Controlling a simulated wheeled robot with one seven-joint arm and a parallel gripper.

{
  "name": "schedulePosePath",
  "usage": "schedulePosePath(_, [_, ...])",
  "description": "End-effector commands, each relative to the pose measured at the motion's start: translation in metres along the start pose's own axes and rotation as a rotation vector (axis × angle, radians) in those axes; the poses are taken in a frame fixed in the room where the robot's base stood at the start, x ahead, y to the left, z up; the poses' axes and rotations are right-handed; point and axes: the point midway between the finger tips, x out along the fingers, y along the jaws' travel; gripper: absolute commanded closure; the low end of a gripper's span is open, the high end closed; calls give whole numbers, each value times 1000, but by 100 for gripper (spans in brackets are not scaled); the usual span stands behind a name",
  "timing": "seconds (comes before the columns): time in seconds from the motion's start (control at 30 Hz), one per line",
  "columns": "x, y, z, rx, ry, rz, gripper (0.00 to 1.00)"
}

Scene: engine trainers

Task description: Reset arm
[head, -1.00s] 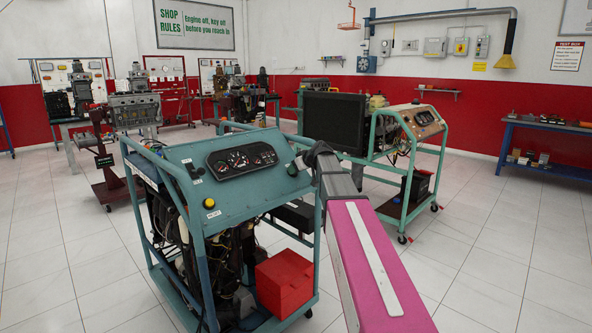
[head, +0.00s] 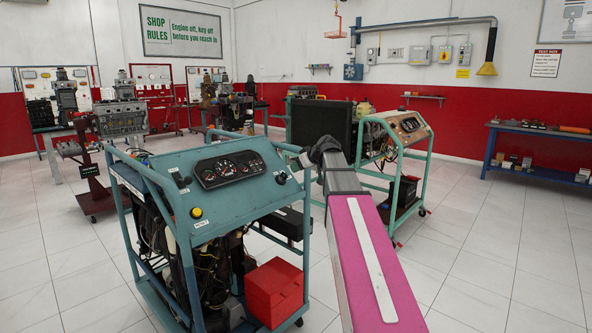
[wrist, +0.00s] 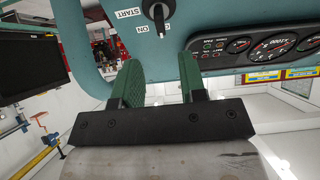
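My gripper (wrist: 160,78) shows in the wrist view with its two green fingers apart and nothing between them. Beyond the fingertips, a black key switch (wrist: 157,14) sits on the teal panel, with START and ON labels shown upside down. The switch looks apart from the fingers. In the head view my arm, pink with a grey end, reaches forward to the right edge of the teal engine trainer (head: 190,217). The gripper itself is mostly hidden behind the arm's dark end there. A dark knob (head: 282,178) shows on the panel, left of the arm's end.
The gauge cluster (head: 228,168) and a yellow button (head: 196,212) are on the trainer panel. A red box (head: 274,290) sits low on its frame. A second trainer (head: 405,150) and a dark screen (head: 320,125) stand behind my arm. Open floor lies right, before a blue bench (head: 535,172).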

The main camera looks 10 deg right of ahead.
Motion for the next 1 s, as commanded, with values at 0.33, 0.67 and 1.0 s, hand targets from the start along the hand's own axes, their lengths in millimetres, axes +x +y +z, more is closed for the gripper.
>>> schedulePosePath(0.33, [4, -5, 10, 14, -17, -3, 62])
schedulePosePath(0.67, [55, -64, 140, 213, -268, 2, 62])
schedulePosePath(1.0, [78, -142, 292, 424, -581, 84, 62])
